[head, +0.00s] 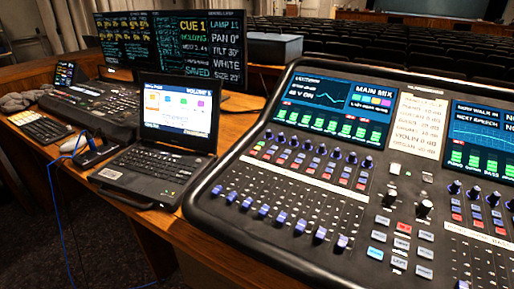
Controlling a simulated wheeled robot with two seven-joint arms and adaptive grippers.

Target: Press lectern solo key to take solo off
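The mixing console (235,205) fills the right of the head view. Its left screen (322,103) reads what looks like LECTERN at the top, with MAIN MIX beside it; smaller text is hard to read. Below that screen, rows of small keys (310,170) in blue, red and pale colours run across the channel strips. A key near the left end looks green. The key labels are too small to read, so I cannot tell which is the lectern solo key. Blue-capped faders (282,217) line the lower strips. Neither of my grippers is in view.
An open laptop (160,160) stands just left of the console on the wooden desk (180,235). A wide monitor (172,45) and a smaller lighting desk (95,105) stand behind it. A blue cable (62,225) hangs off the front. Seat rows lie beyond.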

